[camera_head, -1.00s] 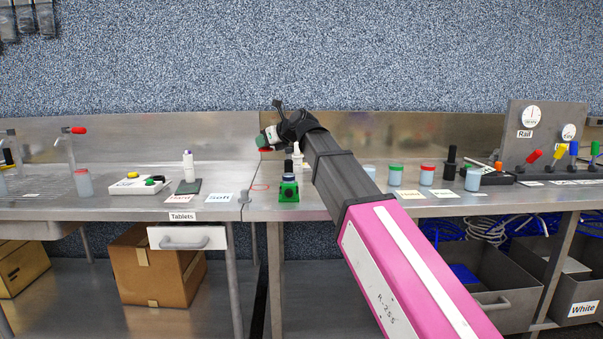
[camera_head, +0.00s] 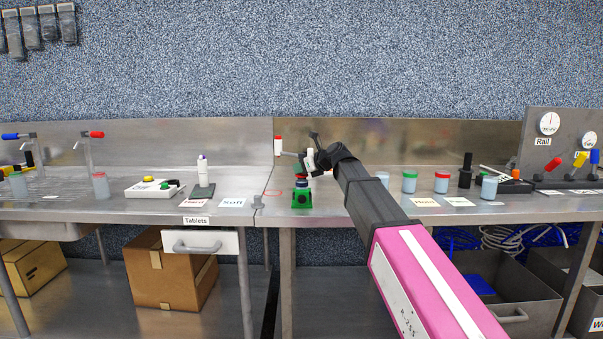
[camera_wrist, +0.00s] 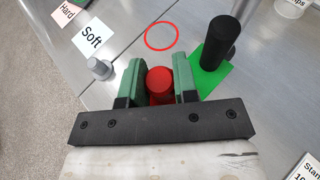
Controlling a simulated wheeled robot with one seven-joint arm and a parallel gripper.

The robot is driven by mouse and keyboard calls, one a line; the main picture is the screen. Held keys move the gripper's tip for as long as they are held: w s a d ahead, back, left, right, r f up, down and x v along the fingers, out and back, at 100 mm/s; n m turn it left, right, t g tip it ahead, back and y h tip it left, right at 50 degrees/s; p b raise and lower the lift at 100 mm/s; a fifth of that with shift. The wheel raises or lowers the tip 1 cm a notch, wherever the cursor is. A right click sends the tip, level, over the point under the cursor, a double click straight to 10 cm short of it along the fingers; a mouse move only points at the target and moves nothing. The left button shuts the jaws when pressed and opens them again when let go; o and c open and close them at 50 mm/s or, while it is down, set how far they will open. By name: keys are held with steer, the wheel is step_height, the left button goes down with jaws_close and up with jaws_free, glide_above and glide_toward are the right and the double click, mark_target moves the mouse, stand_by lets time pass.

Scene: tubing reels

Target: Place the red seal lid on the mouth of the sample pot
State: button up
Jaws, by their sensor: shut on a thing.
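In the head view my gripper (camera_head: 302,168) points down, above or close beside the green block (camera_head: 302,199). In the wrist view the block (camera_wrist: 218,80) carries a black post (camera_wrist: 220,43), beyond and right of the fingers. What lies under the red piece is hidden. Several small pots stand on the bench, among them a red-topped one (camera_head: 441,182) and a green-topped one (camera_head: 409,182). I cannot tell which is the sample pot.
A red ring mark (camera_wrist: 161,36) lies on clear metal bench beyond the fingers. A grey knob (camera_wrist: 99,68) and the "Soft" card (camera_wrist: 92,37) are to the left. A white bottle (camera_head: 203,171) and button box (camera_head: 153,188) stand further left. A rail panel (camera_head: 560,145) stands right.

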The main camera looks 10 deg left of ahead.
steer(key=shift+f, duration=0.75)
steer(key=o, duration=0.9)
steer(key=shift+f, duration=0.1)
steer(key=v, duration=1.2)
steer(key=shift+r, duration=0.25)
